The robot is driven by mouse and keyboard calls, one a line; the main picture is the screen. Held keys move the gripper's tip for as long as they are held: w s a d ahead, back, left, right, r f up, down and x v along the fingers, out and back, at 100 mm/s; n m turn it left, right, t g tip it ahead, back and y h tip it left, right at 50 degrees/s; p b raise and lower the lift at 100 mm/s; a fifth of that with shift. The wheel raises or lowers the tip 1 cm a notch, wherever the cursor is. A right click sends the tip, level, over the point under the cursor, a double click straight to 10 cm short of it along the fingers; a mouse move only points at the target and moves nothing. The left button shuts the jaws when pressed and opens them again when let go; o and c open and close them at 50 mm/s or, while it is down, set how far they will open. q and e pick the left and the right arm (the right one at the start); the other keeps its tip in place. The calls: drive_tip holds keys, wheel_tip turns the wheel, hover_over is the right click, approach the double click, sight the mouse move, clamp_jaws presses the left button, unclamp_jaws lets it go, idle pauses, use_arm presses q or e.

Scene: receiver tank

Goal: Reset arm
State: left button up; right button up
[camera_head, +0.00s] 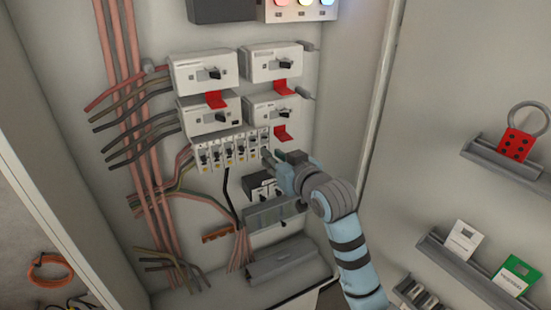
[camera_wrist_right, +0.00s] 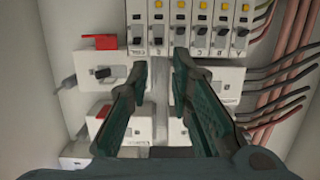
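My right gripper (camera_head: 270,157) reaches in from the lower right, with its tips in front of the right end of a row of small white breakers (camera_head: 228,150). In the right wrist view its two fingers (camera_wrist_right: 160,62) stand apart with nothing between them. Beyond the tips, the breaker row (camera_wrist_right: 200,25) shows black toggles and yellow marks. Larger white breaker units with red tabs flank the fingers, one on the left (camera_wrist_right: 105,72). The head view cannot settle whether the tips touch anything. My left gripper is in neither view.
Large breakers (camera_head: 205,72) (camera_head: 272,62) with dark handles and red tabs fill the upper panel. Red and black cables (camera_head: 130,120) run at left. A grey shelf (camera_head: 470,265) with cards and a rack with a red hasp (camera_head: 517,143) hang at right.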

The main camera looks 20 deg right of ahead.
drive_tip(key=shift+s+r, duration=0.1)
drive_tip(key=shift+s, duration=0.45)
drive_tip(key=shift+w, duration=0.1)
